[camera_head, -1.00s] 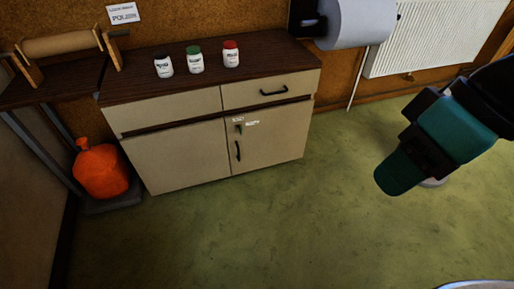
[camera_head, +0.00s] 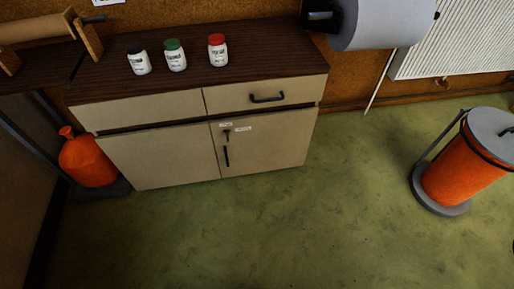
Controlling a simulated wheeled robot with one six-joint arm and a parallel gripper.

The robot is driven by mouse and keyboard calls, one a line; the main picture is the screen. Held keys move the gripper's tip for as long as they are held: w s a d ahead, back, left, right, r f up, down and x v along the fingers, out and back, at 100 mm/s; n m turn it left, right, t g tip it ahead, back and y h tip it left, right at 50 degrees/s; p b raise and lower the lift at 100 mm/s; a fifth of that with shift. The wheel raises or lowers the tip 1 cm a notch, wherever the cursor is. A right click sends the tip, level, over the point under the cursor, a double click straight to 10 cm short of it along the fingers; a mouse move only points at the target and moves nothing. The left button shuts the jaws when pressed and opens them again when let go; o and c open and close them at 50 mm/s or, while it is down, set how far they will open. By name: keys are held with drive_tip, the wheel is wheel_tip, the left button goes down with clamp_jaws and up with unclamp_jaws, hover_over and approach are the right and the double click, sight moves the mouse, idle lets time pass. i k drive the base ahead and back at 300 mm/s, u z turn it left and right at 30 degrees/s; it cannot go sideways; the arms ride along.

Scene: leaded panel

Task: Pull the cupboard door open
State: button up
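The cupboard (camera_head: 160,158) is a low beige unit with a dark wood top, standing against the back wall left of centre. Its right-hand door (camera_head: 272,143) is shut and carries a dark upright handle (camera_head: 226,156) near its left edge. A key or lock (camera_head: 227,134) and small white labels (camera_head: 243,128) sit above the handle. A drawer with a dark bar handle (camera_head: 267,98) is shut above the door. My gripper is not in view.
An orange bin with a grey lid (camera_head: 462,170) stands on the floor at the right. An orange container (camera_head: 88,162) stands left of the cupboard. Three jars (camera_head: 175,56) stand on top. The green floor (camera_head: 270,225) in front is clear.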

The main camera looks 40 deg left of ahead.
sight(281, 140)
drive_tip(key=u, duration=0.1)
drive_tip(key=i, duration=0.7)
drive_tip(key=u, duration=0.8)
drive_tip(key=i, duration=0.35)
drive_tip(key=u, duration=0.35)
